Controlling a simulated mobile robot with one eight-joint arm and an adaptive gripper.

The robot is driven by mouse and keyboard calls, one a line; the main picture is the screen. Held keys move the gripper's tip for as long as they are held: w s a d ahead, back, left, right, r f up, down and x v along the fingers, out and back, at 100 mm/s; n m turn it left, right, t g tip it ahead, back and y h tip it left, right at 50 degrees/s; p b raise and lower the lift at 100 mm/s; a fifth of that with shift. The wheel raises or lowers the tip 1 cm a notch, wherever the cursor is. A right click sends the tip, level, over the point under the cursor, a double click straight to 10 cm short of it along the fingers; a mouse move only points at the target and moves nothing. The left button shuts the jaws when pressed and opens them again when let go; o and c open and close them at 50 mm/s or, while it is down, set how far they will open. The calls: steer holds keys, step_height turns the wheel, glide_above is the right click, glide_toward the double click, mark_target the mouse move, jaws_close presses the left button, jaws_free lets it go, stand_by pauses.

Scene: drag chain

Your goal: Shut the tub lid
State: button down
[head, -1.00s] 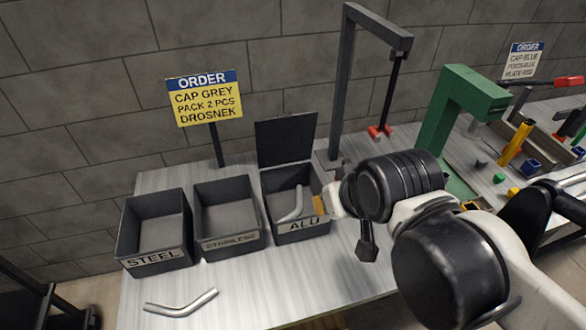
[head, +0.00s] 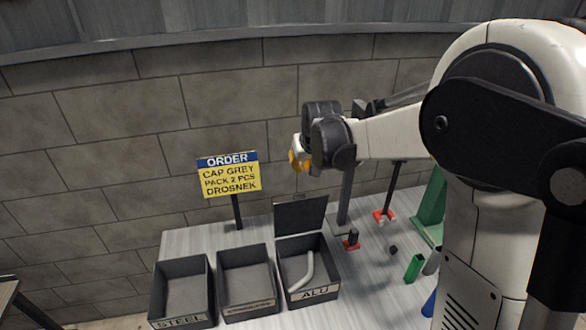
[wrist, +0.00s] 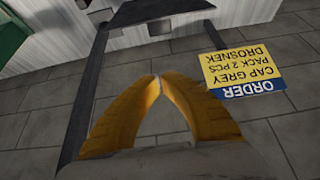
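The ALU tub (head: 322,292) is at the right end of a row of three dark tubs in the head view. Its flat dark lid (head: 300,215) stands up, open, at the tub's back edge. A bent grey tube (head: 301,273) lies inside the tub. My gripper (head: 296,160) is raised high above the lid, apart from it, seen against the wall. In the wrist view, the two yellow fingers of my gripper (wrist: 157,78) meet at their tips with nothing held between them.
The STEEL tub (head: 208,295) and a middle tub (head: 247,283) stand to the left. An order sign (head: 229,178) stands behind them. A tall dark post (head: 346,200) rises right of the lid, with a green block (head: 413,268) farther right.

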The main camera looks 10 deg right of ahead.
mark_target(299, 214)
step_height(299, 214, down, 10)
steer(key=w+b, duration=0.1)
steer(key=shift+w+r+b, duration=0.15)
steer(key=shift+w+b, duration=0.05)
steer(key=shift+b, duration=0.1)
steer(key=shift+s, duration=0.15)
stand_by(0.5)
